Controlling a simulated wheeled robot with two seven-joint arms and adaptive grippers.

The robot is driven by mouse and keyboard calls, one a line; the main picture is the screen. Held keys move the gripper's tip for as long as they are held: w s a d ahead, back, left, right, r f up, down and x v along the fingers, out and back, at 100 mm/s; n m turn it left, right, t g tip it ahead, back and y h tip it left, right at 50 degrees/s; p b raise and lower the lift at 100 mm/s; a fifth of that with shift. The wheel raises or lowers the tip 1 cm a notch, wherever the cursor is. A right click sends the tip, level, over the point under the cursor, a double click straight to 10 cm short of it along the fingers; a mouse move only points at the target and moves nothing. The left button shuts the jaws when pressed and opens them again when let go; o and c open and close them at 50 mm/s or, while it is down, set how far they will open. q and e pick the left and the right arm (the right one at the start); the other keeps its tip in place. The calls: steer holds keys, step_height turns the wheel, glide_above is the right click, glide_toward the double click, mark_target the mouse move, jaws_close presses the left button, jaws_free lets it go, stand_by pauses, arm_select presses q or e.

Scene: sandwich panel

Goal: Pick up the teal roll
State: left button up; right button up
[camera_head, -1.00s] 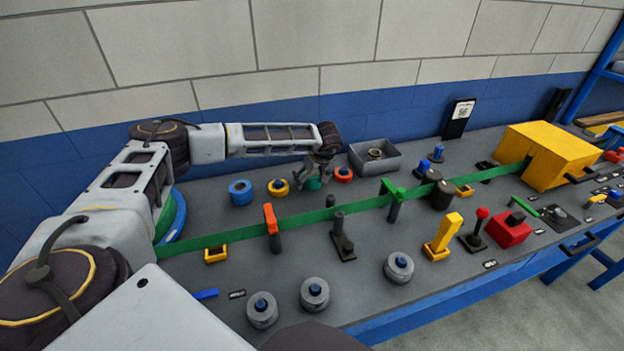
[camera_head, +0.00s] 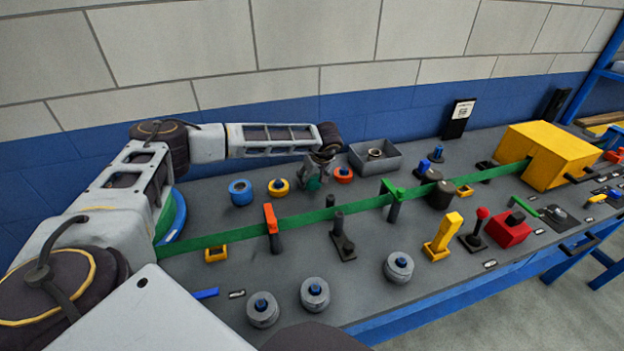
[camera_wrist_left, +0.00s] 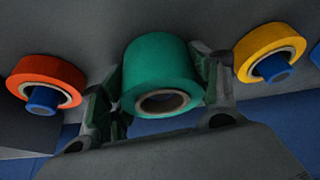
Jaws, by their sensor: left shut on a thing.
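The teal roll (camera_wrist_left: 160,70) is between the two fingers of my left gripper (camera_wrist_left: 160,85) in the left wrist view, with a finger against each side. In the head view the left gripper (camera_head: 316,178) is at the back of the bench, and the teal roll (camera_head: 313,184) shows only partly beneath it. The left gripper is shut on the roll. I cannot tell whether the roll is clear of the bench. My right gripper is not in view.
An orange roll (camera_head: 343,174) and a yellow roll (camera_head: 278,187) stand close on either side, with a blue roll (camera_head: 241,192) further left. A grey tray (camera_head: 394,163) is behind on the right. A green strip (camera_head: 245,233) runs across the bench in front.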

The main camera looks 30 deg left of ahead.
arm_select(q)
steer(key=shift+r, duration=0.15)
steer(key=shift+r, duration=4.9)
